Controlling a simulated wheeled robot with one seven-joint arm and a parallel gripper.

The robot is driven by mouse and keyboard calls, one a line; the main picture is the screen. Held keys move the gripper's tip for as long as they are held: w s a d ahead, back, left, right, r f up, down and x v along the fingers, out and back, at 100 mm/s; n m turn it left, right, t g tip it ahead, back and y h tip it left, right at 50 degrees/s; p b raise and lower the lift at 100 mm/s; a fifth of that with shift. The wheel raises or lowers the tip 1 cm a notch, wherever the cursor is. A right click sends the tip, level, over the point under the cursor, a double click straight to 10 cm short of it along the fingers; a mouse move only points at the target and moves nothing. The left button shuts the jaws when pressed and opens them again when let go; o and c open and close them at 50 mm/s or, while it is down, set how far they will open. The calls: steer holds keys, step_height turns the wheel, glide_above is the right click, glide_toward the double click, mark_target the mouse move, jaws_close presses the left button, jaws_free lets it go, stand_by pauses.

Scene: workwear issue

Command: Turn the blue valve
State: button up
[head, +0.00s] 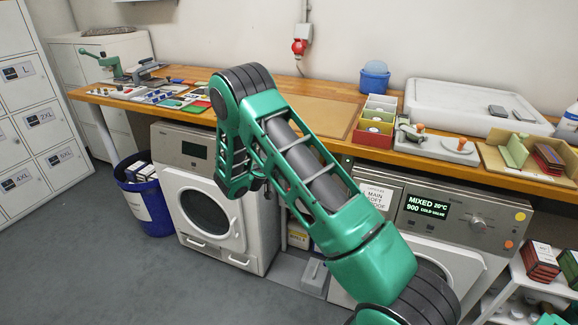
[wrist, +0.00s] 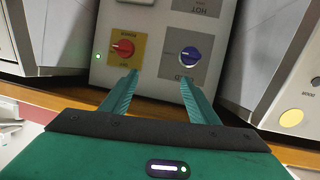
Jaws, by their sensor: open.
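The blue valve (wrist: 189,56) is a round knob on a dark grey square of a light panel (wrist: 150,75). A red knob (wrist: 122,48) on a yellow square sits to its left. The lettering near the blue valve appears upside down in the wrist view. My gripper (wrist: 159,78) is open and empty, its two green fingers pointing at the panel. The right fingertip is just below the blue valve in the picture; the left one is below the red knob. I cannot tell whether either finger touches the panel. In the head view my arm hides the knobs.
Two washing machines stand under the wooden worktop (head: 320,112), one at left (head: 203,205) and one at right (head: 455,215), its display reading "MIXED 20°C 900 COLD VALVE". A blue bin (head: 150,208) is beside the left machine. Shelves (head: 520,285) stand at right. Grey floor is clear at front left.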

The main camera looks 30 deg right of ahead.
steer(key=w+a+f+n+t+h, duration=0.1)
steer(key=w+a+f+t+h, duration=0.2)
steer(key=f, duration=0.5)
steer(key=shift+t+y, duration=0.5)
steer(key=shift+y, duration=0.2)
steer(key=x, duration=1)
steer(key=shift+w+d+r, duration=0.2)
steer(key=shift+w+r, duration=0.05)
steer(key=shift+w, duration=0.2)
steer(key=shift+c, duration=0.3)
